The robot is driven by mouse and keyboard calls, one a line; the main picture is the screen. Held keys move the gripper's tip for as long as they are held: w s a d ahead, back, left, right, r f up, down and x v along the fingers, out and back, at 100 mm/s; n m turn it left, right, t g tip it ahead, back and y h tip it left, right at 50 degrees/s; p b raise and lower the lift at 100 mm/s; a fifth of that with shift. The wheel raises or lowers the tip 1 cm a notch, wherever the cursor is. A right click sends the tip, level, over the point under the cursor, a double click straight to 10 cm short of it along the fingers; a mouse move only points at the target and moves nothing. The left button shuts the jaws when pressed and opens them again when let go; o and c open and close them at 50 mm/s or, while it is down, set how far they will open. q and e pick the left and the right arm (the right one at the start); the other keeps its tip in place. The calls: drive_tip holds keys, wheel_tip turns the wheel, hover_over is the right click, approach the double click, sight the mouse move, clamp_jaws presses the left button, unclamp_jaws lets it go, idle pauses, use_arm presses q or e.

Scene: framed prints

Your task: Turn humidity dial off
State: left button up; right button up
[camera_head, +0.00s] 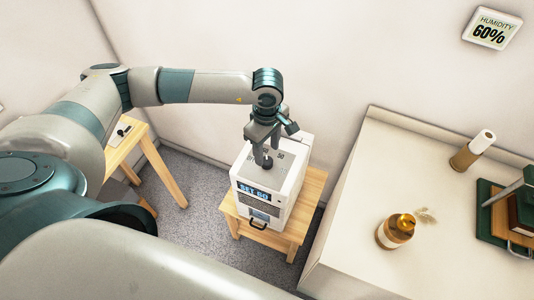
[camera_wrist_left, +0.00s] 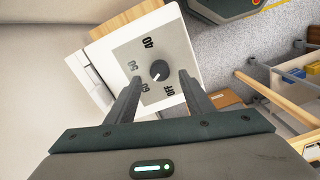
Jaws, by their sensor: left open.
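The humidifier (camera_head: 271,187) is a white box on a small wooden stool, with a front display reading "SET 60". Its humidity dial (camera_wrist_left: 159,71) is a dark round knob on a grey plate marked 40, 50, 60 and OFF in the left wrist view. The knob's pale pointer line is too small to read surely. My left gripper (camera_head: 264,157) is over the top of the humidifier, pointing down. In the left wrist view its two fingers (camera_wrist_left: 158,87) are apart, one on each side of the dial, with visible space between them and the knob. My right gripper is not in view.
A wall display (camera_head: 491,28) reads "HUMIDITY 60%". The wooden stool (camera_head: 243,229) stands between a wooden table (camera_head: 157,160) on the left and a white counter (camera_head: 363,190) on the right. The counter holds an amber jar (camera_head: 396,230) and a rolled tube (camera_head: 473,150).

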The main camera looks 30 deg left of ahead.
sight(267, 160)
use_arm(q)
drive_tip(key=shift+f+p, duration=0.55)
drive_tip(key=shift+f, duration=1.75)
drive_tip(key=shift+c, duration=0.6)
drive_tip(key=c, duration=0.9)
